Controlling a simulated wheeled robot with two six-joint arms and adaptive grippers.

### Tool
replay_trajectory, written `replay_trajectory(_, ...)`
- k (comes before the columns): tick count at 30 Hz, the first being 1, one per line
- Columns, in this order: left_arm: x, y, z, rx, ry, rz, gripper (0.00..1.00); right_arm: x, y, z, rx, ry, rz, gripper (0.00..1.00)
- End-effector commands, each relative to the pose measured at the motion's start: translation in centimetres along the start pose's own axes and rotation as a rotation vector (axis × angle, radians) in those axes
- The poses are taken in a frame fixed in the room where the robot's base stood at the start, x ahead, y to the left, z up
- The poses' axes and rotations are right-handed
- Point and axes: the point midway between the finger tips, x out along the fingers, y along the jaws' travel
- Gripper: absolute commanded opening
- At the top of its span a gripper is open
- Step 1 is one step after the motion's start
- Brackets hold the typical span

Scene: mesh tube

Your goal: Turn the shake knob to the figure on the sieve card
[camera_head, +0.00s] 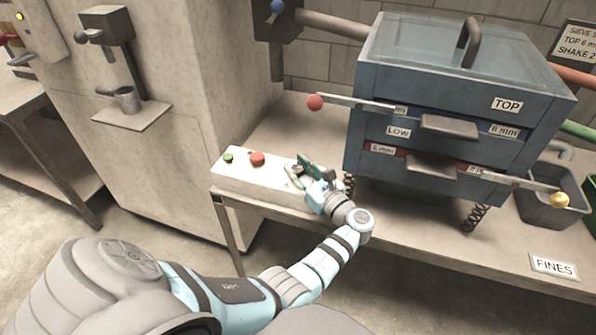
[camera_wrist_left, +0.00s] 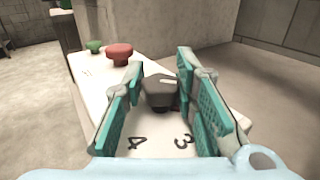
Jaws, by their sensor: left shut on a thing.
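The shake knob (camera_wrist_left: 160,90) is dark grey with a pale mark on top and sits on the white control panel (camera_head: 240,182). My left gripper (camera_head: 308,168) is at the panel's right end; in the left wrist view its teal fingers (camera_wrist_left: 160,100) are closed on the knob's two sides. The figures 4 and 3 show on the panel on the near side of the knob. The gripper hides the knob in the head view. The sieve card (camera_head: 578,42) is at the top right, cut off by the edge; "TOP 6" and "SHAKE 2" are readable. My right gripper is out of view.
A green button (camera_head: 228,157) and a red button (camera_head: 257,159) are on the panel left of my gripper. The blue sieve box (camera_head: 400,75) stands on springs to the right, with protruding levers. A grey bin (camera_head: 545,208) is at the bench's right.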

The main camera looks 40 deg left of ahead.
Motion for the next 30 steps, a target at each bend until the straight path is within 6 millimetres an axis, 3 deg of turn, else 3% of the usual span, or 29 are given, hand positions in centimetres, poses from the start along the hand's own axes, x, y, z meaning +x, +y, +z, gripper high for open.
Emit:
replay_trajectory(10,0.1,0.0,0.1,-0.001,-0.001,0.001,0.00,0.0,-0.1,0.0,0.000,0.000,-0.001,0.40)
replay_trajectory(11,0.1,0.0,0.1,-0.001,-0.001,0.001,0.29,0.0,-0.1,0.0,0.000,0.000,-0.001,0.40)
replay_trajectory(15,0.1,0.0,0.1,-0.001,-0.001,0.001,0.47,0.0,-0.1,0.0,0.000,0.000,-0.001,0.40)
replay_trajectory(25,0.0,0.0,0.5,-0.003,0.000,0.001,0.47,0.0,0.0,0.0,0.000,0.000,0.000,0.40)
replay_trajectory(30,0.1,0.0,4.0,-0.007,-0.002,0.001,0.47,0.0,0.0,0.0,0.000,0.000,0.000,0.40)
